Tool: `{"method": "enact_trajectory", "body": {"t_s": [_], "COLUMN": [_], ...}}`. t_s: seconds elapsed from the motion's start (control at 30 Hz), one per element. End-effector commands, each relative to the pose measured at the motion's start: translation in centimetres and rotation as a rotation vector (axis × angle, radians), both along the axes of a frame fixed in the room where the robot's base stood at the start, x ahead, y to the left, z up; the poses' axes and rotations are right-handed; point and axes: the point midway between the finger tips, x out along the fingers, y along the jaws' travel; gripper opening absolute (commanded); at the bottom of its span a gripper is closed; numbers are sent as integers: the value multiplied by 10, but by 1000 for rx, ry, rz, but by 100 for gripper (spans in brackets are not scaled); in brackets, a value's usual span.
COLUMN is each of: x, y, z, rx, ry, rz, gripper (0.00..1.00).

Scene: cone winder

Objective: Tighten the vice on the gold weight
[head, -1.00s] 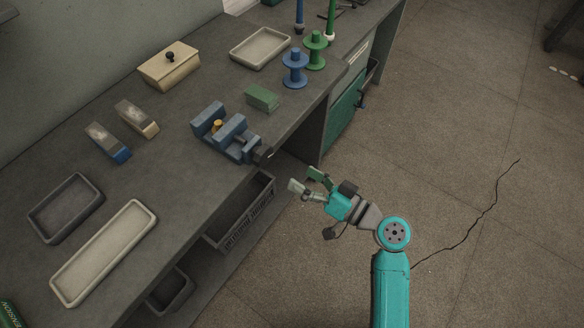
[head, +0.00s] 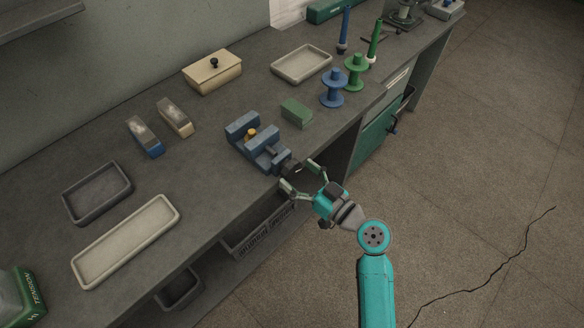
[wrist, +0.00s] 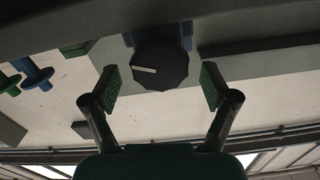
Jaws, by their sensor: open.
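The blue-grey vice (head: 258,144) sits near the front edge of the bench. The gold weight (head: 250,133) stands between its jaws; whether both jaws touch it I cannot tell. The vice's dark knob (head: 291,169) faces the front edge. In the wrist view the knob (wrist: 161,66) is a black faceted disc with a pale line across its left half. My gripper (head: 302,175) is open at the knob, with one finger to each side. In the wrist view my gripper (wrist: 160,88) shows gaps between both green pads and the knob.
A blue spool (head: 334,88) and a green spool (head: 356,72) stand to the right. The floor right of the bench is clear.

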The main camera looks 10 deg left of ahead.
Motion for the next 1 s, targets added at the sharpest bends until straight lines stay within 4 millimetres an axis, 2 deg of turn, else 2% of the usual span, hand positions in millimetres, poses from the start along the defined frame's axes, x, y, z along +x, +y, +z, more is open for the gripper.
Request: {"method": "enact_trajectory", "body": {"t_s": [0.2,0.57,0.8,1.0], "x": [13,15,15,15], "y": [16,19,19,19], "z": [0,0,0,0], "rx": [-1,0,0,16], "ry": [-1,0,0,21], "rz": [0,-1,-1,-1], "gripper": [85,85,25,25]}}
